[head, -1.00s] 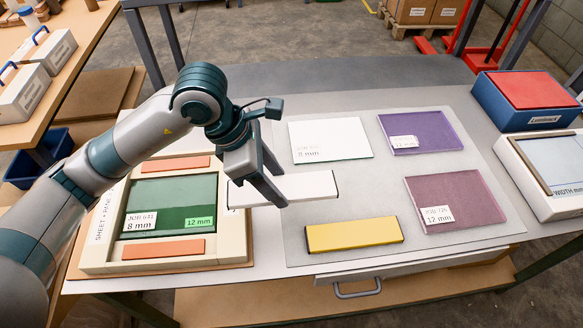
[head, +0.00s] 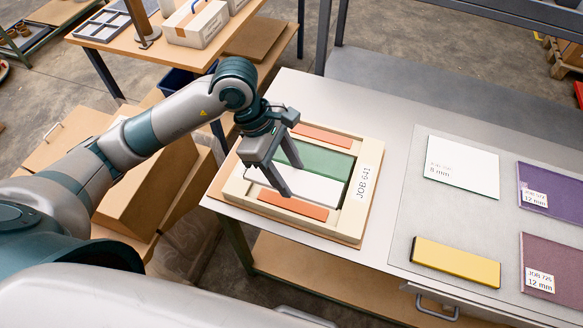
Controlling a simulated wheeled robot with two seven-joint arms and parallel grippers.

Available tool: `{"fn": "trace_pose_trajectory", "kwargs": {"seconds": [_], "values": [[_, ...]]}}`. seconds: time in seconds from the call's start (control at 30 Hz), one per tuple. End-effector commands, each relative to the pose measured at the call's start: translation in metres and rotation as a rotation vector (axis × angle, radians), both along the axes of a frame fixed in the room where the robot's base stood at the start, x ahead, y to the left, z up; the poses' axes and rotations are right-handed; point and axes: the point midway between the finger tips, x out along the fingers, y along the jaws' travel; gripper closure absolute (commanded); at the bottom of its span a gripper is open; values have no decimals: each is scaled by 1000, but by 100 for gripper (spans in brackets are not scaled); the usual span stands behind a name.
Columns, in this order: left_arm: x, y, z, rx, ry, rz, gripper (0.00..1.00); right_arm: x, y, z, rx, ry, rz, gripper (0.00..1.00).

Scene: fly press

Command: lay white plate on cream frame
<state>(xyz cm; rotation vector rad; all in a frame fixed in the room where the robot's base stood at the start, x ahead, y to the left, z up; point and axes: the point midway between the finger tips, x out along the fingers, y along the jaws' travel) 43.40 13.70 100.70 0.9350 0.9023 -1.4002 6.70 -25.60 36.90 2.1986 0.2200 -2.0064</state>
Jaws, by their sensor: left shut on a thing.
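The white plate (head: 318,191) is a flat white bar in my left gripper (head: 293,181). It is over the cream frame (head: 372,155), within the frame's opening, and covers part of the green panel (head: 322,163). I cannot tell whether it touches the panel. The fingers are shut on the plate and hide part of it. The cream frame lies on the left end of the table, with an orange strip (head: 320,136) at the back and another orange strip (head: 292,206) at the front. The right gripper is not in view.
On a grey mat (head: 400,225) to the right lie a yellow bar (head: 455,262), a white pane (head: 462,168), a purple pane (head: 555,190) and a mauve pane (head: 555,255). Bare table lies between frame and mat. Cardboard boxes (head: 150,190) stand to the left.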

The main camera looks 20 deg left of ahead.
Motion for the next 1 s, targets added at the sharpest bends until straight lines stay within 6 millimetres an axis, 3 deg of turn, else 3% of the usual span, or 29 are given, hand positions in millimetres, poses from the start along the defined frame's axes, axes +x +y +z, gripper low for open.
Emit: {"fn": "trace_pose_trajectory", "kwargs": {"seconds": [0.47,0.9,1.0], "values": [[0,0,-6,-1,1,1,78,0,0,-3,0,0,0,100],[0,0,-42,0,1,3,78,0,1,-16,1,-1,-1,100],[1,0,-53,0,-2,1,78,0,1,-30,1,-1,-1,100]]}}
